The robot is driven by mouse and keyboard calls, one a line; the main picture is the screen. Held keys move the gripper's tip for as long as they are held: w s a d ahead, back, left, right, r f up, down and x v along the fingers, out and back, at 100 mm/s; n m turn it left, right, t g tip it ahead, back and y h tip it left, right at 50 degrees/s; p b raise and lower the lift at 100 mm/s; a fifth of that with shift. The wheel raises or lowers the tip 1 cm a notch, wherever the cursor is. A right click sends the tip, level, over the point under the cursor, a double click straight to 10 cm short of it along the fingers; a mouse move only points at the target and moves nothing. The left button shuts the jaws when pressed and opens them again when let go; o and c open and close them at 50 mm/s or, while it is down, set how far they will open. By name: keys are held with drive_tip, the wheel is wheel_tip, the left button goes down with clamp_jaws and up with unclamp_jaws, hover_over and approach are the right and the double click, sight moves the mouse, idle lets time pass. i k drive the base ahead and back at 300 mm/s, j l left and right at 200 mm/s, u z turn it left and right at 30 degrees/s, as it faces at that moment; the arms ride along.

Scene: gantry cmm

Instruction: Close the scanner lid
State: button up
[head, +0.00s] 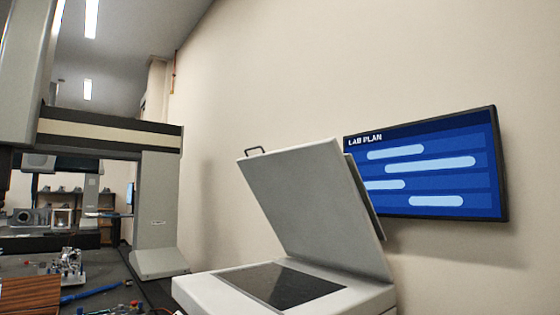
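The scanner's lid (312,205) is a light grey panel standing open, tilted up and leaning back over the rear right of the scanner. A small dark handle (254,151) sits on its upper left edge. The scanner's pale body (215,294) is at the bottom centre, partly cut off by the picture's lower edge. Its dark glass bed (280,285) is exposed and looks empty. My gripper is not in the head view.
A large gantry machine (158,210) stands at left, its dark table (110,270) holding small metal parts, a blue tool and a wooden block (30,294). A wall screen (430,165) reading "LAB PLAN" hangs behind the lid. The air left of the lid is clear.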

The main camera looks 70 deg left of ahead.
sight(315, 198)
drive_tip(key=u, duration=2.2)
